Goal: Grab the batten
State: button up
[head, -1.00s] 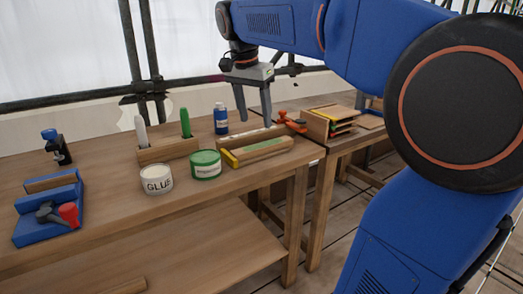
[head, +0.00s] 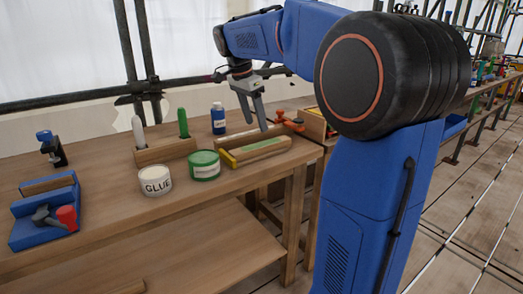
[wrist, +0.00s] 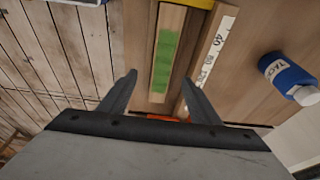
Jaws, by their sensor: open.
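The batten (head: 262,149) is a pale wooden bar with a green patch, lying near the right end of the bench. In the wrist view the batten (wrist: 169,30) runs away from me, ahead of and between the fingers. My gripper (head: 255,125) is open and empty, its fingers pointing down above the bench close to the batten. In the wrist view my gripper (wrist: 159,80) has its two fingers apart, roughly either side of the batten's line. I cannot tell the exact height above it.
A white marked strip (wrist: 217,45) lies beside the batten. A blue bottle (head: 218,118), a green tin (head: 204,165), a glue tub (head: 155,181) and an orange clamp (head: 287,122) stand around. A blue tray (head: 43,225) is at the left.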

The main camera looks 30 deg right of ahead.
aim_at(262, 144)
jog(key=x, duration=0.3)
jog(key=shift+f, duration=0.3)
jog(key=shift+w+x, duration=0.15)
jog(key=shift+x, duration=1.15)
jog(key=shift+w+x, duration=0.15)
jog(key=shift+x, duration=1.2)
jog(key=shift+d, duration=0.2)
jog(key=shift+r, duration=0.1)
jog(key=c, duration=1.3)
